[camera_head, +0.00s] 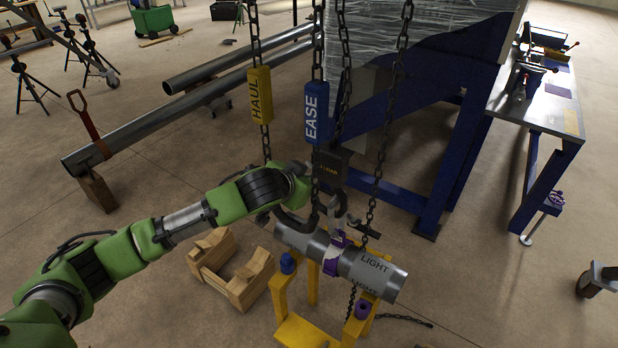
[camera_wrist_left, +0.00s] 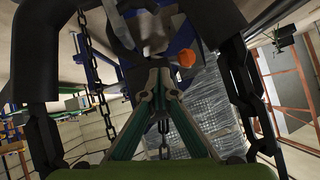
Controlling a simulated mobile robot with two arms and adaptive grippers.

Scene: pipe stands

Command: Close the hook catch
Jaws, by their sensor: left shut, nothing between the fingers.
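A dark curved hook (camera_head: 292,222) hangs below a black load block (camera_head: 331,166), just above a grey pipe marked LIGHT (camera_head: 372,264). Grey metal parts sit beside the hook; I cannot make out which is the catch or how it stands. My left arm reaches in from the left and ends beside the hook and chains. My left gripper (camera_wrist_left: 160,80) is shut and empty in the left wrist view, its tips close below a grey metal piece (camera_wrist_left: 150,30). Its fingertips are hard to separate from the hook in the head view. My right gripper does not show.
Hanging chains carry a yellow HAUL tag (camera_head: 260,95) and a blue EASE tag (camera_head: 316,112) near my arm. The pipe rests on a yellow stand (camera_head: 312,285). A wooden cradle (camera_head: 231,270) is on the floor. A blue frame (camera_head: 440,180) stands behind.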

